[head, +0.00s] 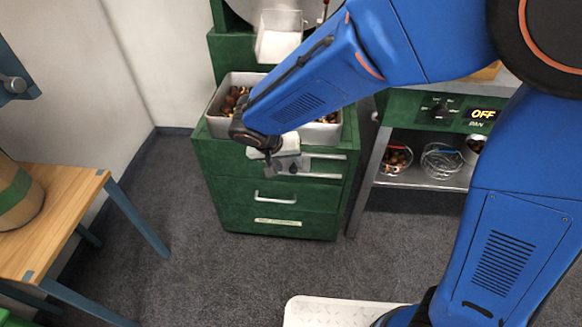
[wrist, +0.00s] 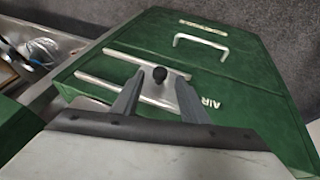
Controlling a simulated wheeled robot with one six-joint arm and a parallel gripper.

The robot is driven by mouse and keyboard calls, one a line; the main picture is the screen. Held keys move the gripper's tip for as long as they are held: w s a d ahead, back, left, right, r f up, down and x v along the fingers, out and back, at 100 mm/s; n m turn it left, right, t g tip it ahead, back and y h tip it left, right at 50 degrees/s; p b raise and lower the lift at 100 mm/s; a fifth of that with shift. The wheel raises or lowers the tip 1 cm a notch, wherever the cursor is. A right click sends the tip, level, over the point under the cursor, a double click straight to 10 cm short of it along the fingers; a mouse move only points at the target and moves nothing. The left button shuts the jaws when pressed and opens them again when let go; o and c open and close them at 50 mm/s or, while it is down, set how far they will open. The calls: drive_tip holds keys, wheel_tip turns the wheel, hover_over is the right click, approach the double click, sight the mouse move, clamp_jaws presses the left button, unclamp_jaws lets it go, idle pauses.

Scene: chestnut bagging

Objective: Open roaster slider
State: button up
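The air slider is on the green roaster cabinet (head: 215,165). Its two metal rails (head: 325,175) run sideways on the upper front, and they also show in the wrist view (wrist: 128,93). A metal plate (wrist: 185,92) is at the rails' right end in the wrist view, next to the letters AIR. A round black knob (wrist: 160,74) stands there. My gripper (wrist: 158,90) is open, with its two grey fingers apart and the knob showing between their tips. I cannot tell whether either finger touches it. In the head view my gripper (head: 288,162) covers the left end of the rails.
A drawer handle (head: 275,197) is below the rails. A metal bin of chestnuts (head: 218,105) sits on top of the cabinet. A shelf with baskets (head: 440,160) is at right, and a wooden table (head: 60,205) at left. The floor in front is clear.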

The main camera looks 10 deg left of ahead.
sight(292, 169)
drive_tip(key=shift+x, duration=1.55)
clamp_jaws()
drive_tip(key=d, duration=0.8)
drive_tip(key=shift+d, duration=0.3)
unclamp_jaws()
drive_tip(key=shift+r, duration=0.15)
drive_tip(key=v, duration=1.7)
